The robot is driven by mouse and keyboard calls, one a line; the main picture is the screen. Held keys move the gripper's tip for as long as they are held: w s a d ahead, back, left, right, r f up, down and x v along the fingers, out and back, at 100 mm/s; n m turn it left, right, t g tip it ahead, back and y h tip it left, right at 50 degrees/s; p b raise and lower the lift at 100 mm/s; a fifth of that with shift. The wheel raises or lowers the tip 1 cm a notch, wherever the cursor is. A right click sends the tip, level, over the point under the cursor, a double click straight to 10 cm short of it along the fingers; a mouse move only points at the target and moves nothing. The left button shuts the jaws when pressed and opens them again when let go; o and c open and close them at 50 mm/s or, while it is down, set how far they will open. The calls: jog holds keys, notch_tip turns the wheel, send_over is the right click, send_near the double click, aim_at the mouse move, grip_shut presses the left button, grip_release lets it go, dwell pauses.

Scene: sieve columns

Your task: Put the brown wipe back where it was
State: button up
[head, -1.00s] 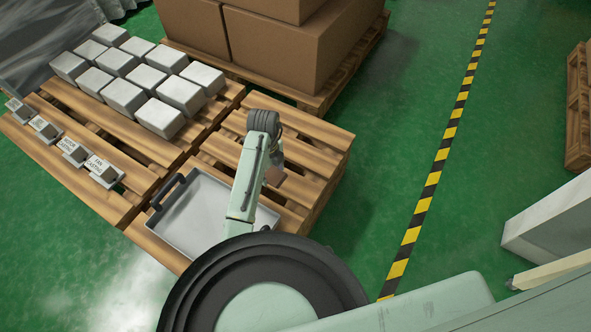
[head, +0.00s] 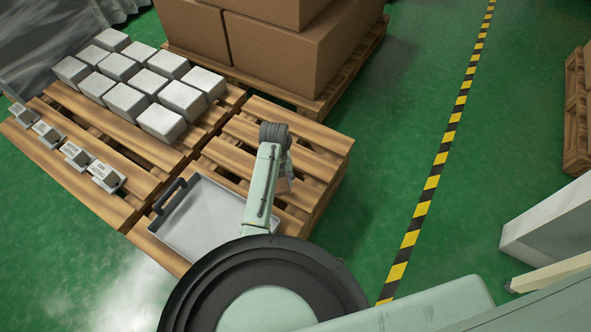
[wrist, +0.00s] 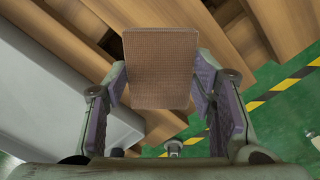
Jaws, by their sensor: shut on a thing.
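The brown wipe (wrist: 160,62) is a flat, stiff-looking brown rectangle in the wrist view. My gripper (wrist: 160,88) is shut on it, with a finger at each side. In the head view the wipe (head: 284,186) is a small brown patch below the end of my arm, partly hidden by it. My gripper there is mostly hidden by my arm. It hangs over the right part of the front pallet (head: 318,150), to the right of the grey tray. I cannot tell the wipe's height above the slats.
A grey tray (head: 184,236) with a dark handle lies on the front pallet, partly behind my arm. White blocks (head: 162,120) stand in rows at the back left. Labelled holders (head: 104,174) line the left pallet edge. Cardboard boxes (head: 290,50) are stacked behind.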

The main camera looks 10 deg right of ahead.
send_over(296, 176)
jog(key=shift+a+f, duration=0.15)
jog(key=shift+f, duration=0.2)
jog(key=shift+w+f, duration=0.15)
jog(key=shift+f, duration=1.65)
jog(key=shift+f, duration=0.1)
jog(key=shift+f, duration=0.15)
jog(key=o, duration=1)
notch_tip(296, 176, up, 13)
jog(key=shift+f, duration=0.2)
